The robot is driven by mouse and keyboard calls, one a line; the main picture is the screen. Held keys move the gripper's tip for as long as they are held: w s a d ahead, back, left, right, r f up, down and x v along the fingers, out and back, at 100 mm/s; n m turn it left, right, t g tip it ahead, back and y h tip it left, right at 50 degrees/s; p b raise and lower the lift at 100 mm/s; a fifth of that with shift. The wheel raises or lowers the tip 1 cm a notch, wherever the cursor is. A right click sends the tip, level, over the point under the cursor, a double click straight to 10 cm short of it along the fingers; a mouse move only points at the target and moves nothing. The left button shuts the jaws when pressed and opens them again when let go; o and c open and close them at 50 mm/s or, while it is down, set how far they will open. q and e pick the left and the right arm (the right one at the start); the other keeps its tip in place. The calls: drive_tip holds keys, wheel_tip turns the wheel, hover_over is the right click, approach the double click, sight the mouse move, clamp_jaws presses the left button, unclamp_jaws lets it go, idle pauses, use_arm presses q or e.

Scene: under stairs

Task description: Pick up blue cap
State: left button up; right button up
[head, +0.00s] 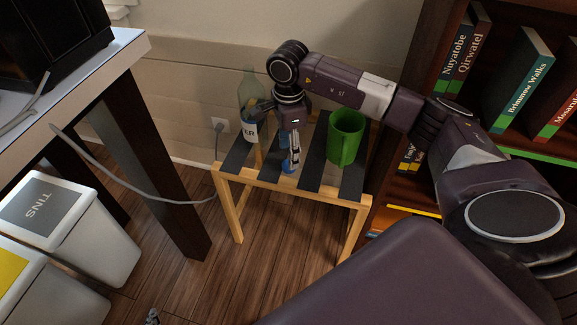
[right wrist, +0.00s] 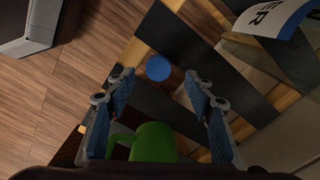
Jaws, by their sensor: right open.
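The blue cap (head: 288,168) is a small round disc on the dark slats of a low wooden slatted table (head: 228,171). My right gripper (head: 294,158) is over the table, pointing down, just above the cap. In the right wrist view, the blue cap (right wrist: 159,68) shows whole, just beyond and between the two spread fingertips of my right gripper (right wrist: 157,82). The fingers are open, with nothing between them. A small grey piece (head: 152,317) at the bottom edge of the head view may be a tip of my left gripper; the rest is out of frame.
A green mug (head: 345,138) stands right of the gripper on the table. A greenish bottle with a white label (head: 248,131) stands left, partly behind the arm. A bookshelf (head: 424,88) is at right. White bins (head: 85,226) and a desk (head: 82,78) are at left.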

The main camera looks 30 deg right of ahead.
wheel_tip(320, 180, down, 4)
drive_tip(key=shift+s+f+b, duration=0.1)
drive_tip(key=shift+s+b, duration=0.05)
drive_tip(key=shift+b, duration=0.25)
use_arm(q)
drive_tip(key=w+d+r+t, duration=0.1)
drive_tip(key=w+r+t, duration=0.1)
drive_tip(key=w, duration=0.3)
drive_tip(key=shift+d+r+t+h, duration=0.3)
drive_tip(key=shift+d+r+t, duration=0.1)
drive_tip(key=shift+r, duration=0.45)
use_arm(e)
drive_tip(key=shift+c, duration=0.2)
drive_tip(key=c, duration=0.9)
